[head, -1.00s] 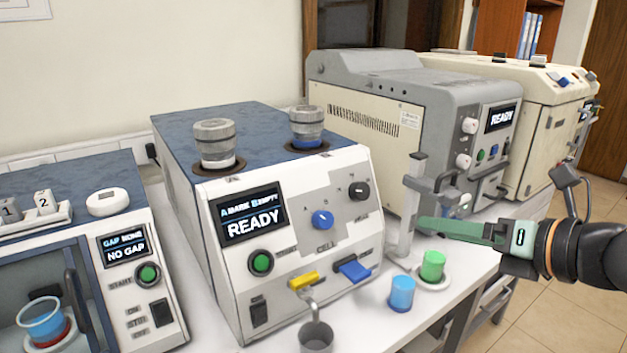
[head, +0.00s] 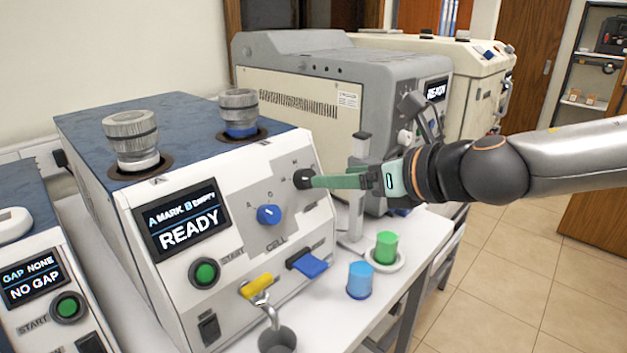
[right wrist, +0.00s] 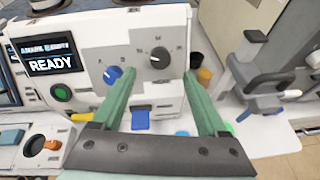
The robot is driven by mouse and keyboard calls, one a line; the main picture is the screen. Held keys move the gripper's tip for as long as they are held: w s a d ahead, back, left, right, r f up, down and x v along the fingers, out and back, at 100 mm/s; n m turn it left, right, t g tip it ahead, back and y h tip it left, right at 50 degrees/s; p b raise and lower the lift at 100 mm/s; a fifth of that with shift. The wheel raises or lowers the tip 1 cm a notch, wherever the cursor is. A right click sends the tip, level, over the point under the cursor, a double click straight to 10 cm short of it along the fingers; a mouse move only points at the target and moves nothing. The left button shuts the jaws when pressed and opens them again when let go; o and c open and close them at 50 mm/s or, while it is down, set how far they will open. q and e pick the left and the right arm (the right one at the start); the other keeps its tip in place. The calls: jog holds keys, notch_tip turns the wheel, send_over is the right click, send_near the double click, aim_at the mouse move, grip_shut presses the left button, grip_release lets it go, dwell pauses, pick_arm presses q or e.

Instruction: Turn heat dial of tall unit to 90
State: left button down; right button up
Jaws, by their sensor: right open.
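The "A MARK B EMPTY / READY" unit has a sloped white front (head: 225,300). A black dial (head: 304,179) sits at the upper right of its panel, and a blue dial (head: 268,214) lower left of it. My right gripper (head: 316,181) reaches in from the right with its green fingertips at the black dial. In the right wrist view the black dial (right wrist: 159,57) shows just beyond and between the open fingers; contact cannot be told. The pointer setting and scale marks are too small to read. My left gripper is not in view.
A grey unit (head: 340,55) with a READY display and white knobs stands behind. A blue lever (head: 307,263) juts from the front below the dials.

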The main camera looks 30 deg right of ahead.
aim_at(309, 177)
jog(key=shift+b+x, duration=0.8)
jog(key=shift+x, duration=2.85)
grip_shut()
